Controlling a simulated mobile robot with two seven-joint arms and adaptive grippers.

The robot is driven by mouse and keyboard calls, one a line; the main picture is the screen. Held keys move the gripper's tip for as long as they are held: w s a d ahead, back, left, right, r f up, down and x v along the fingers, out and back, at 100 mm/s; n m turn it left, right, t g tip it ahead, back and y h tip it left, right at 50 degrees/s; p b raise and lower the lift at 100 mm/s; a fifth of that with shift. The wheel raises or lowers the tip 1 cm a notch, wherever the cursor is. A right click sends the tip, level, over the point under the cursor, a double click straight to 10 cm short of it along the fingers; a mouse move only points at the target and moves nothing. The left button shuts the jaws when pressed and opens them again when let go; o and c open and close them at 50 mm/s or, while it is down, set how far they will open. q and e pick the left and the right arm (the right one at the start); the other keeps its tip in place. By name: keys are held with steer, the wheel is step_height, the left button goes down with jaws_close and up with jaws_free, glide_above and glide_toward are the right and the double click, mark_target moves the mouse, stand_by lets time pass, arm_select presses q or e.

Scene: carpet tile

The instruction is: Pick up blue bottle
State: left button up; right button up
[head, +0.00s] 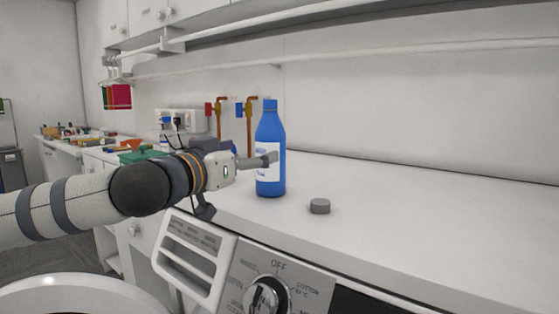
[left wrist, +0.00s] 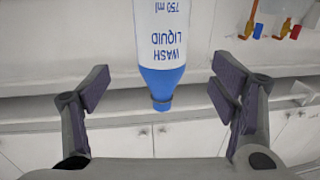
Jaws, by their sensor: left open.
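The blue bottle (head: 271,135) stands upright on the white counter, with a white label on its front. In the left wrist view the bottle (left wrist: 162,80) appears upside down, its label reading "WASH LIQUID 750 ml", between and beyond the two fingers. My left gripper (head: 270,159) reaches in from the left at label height, one finger overlapping the bottle in the head view. In the left wrist view the left gripper (left wrist: 158,88) is open, with a visible gap on each side of the bottle. My right gripper is in neither view.
A small grey disc (head: 320,206) lies on the counter (head: 420,215) right of the bottle. A machine with a dial (head: 266,298) is below the front edge. Pipes with red and blue valves (head: 221,112) are on the wall behind. The counter to the right is clear.

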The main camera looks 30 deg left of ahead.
mark_target(270, 148)
arm_select(q)
steer(key=w, duration=0.3)
steer(key=w+f+b, duration=0.1)
steer(key=w, duration=0.1)
steer(key=w+b, duration=0.1)
steer(key=w, duration=0.2)
steer(key=shift+w+a+f, duration=0.3)
steer(key=shift+w, duration=0.05)
steer(key=shift+w+r, duration=0.15)
steer(key=shift+r, duration=0.15)
steer(key=shift+c, duration=0.3)
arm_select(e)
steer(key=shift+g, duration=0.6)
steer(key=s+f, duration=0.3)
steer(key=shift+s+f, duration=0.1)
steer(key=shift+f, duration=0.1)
arm_select(q)
steer(key=c, duration=1.7)
